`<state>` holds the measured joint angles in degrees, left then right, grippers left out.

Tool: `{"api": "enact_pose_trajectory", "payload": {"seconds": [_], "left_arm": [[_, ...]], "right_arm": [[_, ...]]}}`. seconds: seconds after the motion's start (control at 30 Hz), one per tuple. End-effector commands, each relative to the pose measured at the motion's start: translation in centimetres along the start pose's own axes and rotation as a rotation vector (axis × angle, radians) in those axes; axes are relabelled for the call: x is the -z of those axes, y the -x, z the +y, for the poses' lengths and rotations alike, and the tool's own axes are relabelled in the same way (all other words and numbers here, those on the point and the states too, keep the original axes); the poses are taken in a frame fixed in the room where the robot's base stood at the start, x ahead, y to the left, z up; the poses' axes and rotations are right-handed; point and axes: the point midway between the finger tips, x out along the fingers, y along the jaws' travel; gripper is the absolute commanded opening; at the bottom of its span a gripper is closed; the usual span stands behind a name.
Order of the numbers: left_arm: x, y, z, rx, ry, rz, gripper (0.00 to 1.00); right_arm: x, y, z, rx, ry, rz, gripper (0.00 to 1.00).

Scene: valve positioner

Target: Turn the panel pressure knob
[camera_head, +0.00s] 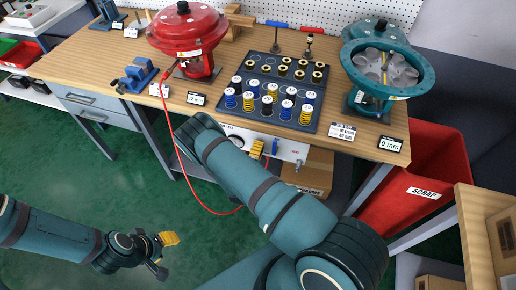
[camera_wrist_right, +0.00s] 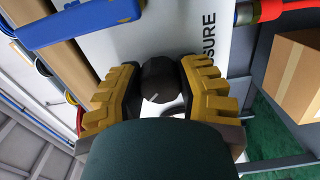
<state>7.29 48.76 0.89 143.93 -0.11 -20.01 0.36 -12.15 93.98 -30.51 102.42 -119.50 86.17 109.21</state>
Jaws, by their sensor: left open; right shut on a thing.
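The white panel (camera_head: 291,151) hangs under the front edge of the workbench. In the right wrist view the panel (camera_wrist_right: 205,22) carries the letters "SURE" beside a round black pressure knob (camera_wrist_right: 157,78) with a pale pointer line. My right gripper (camera_wrist_right: 158,90) has its yellow-padded fingers on either side of the knob, shut on it. In the head view my right arm hides the knob, and only a yellow finger (camera_head: 257,148) shows at the panel. My left gripper (camera_head: 163,254) is open and empty above the green floor, away from the bench.
A blue lever (camera_head: 275,146) sits on the panel near my right gripper. A red hose (camera_head: 188,190) loops down from the red actuator (camera_head: 188,32). A tray of springs (camera_head: 270,90) and a teal actuator (camera_head: 388,65) stand on the bench. A red scrap bin (camera_head: 420,185) stands at right.

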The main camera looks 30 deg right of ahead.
Motion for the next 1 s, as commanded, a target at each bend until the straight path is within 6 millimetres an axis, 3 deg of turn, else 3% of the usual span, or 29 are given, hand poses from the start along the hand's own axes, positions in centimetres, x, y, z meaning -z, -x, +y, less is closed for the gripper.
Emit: {"api": "enact_pose_trajectory", "payload": {"seconds": [0.3, 0.87, 0.9, 1.0], "left_arm": [[0.11, 0.19, 0.07, 0.000, 0.001, 0.002, 0.46], [0.13, 0.21, 0.08, 0.000, 0.001, 0.003, 0.46], [0.12, 0.20, 0.07, 0.000, 0.001, 0.003, 0.46], [0.12, 0.20, 0.08, 0.000, 0.001, 0.003, 0.46]], "right_arm": [[-0.12, -0.15, 0.15, -0.005, -0.124, -0.003, 0.00], [-0.15, -0.14, 0.09, -0.004, -0.149, -0.003, 0.00], [-0.16, -0.14, 0.09, -0.004, -0.149, -0.004, 0.52], [-0.13, -0.10, 0.06, -0.003, -0.149, -0.003, 0.53]]}}
